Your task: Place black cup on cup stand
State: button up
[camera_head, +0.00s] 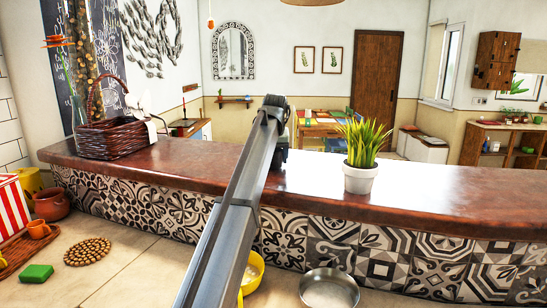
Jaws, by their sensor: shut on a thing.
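My arm (228,215) reaches up from the bottom of the view and across the bar counter. Its far end is a dark joint, and a dark part hangs down behind the link there. I cannot make out the fingers of my gripper; they are hidden or out of sight behind the arm. I cannot pick out a black cup or a cup stand in this view. What my gripper holds does not show.
The counter (430,205) bears a wicker basket (112,138) at left and a potted plant (361,160) right of my arm.

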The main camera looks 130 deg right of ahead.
jog(key=shift+f, duration=0.15)
jog(key=o, duration=1.1)
jog(key=v, duration=1.1)
jog(key=shift+w+r, duration=0.1)
jog(key=shift+r, duration=0.3)
jog(key=shift+c, duration=0.3)
jog(key=shift+a+r, duration=0.15)
jog(key=shift+r, duration=0.05)
jog(key=shift+c, duration=1.4)
jog(key=c, duration=1.1)
